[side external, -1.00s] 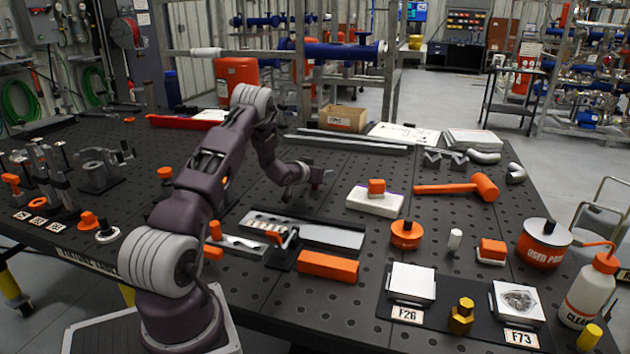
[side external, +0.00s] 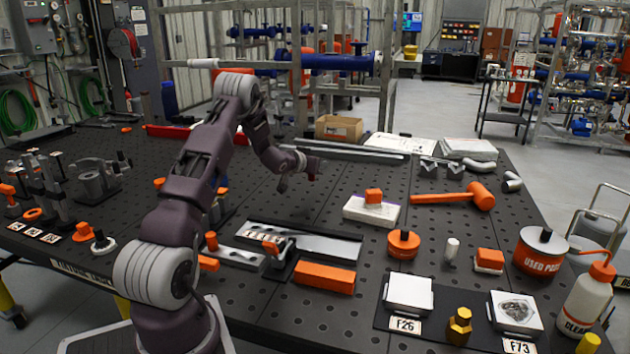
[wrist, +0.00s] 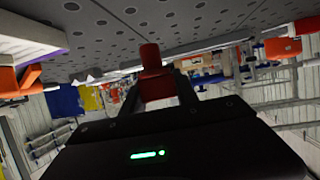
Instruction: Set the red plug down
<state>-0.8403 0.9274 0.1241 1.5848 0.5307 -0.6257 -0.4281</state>
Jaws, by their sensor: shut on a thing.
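My gripper (side external: 300,178) hangs above the perforated dark table (side external: 335,200), behind and to the left of the white block with an orange piece on it. In the wrist view my gripper (wrist: 158,92) is shut on the red plug (wrist: 151,62), a short red cylinder with a wider lower part between the fingers. Its free end sticks out past the fingertips. In the side view the plug is too small and dark to make out clearly. The gap between plug and table cannot be judged exactly.
A white block (side external: 370,212) with an orange piece, an orange mallet (side external: 480,196) and an orange disc (side external: 403,244) lie to the right. A metal channel (side external: 320,246) and orange bar (side external: 323,277) lie in front. Long rails (side external: 345,149) lie behind. Bare table surrounds the area below my gripper.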

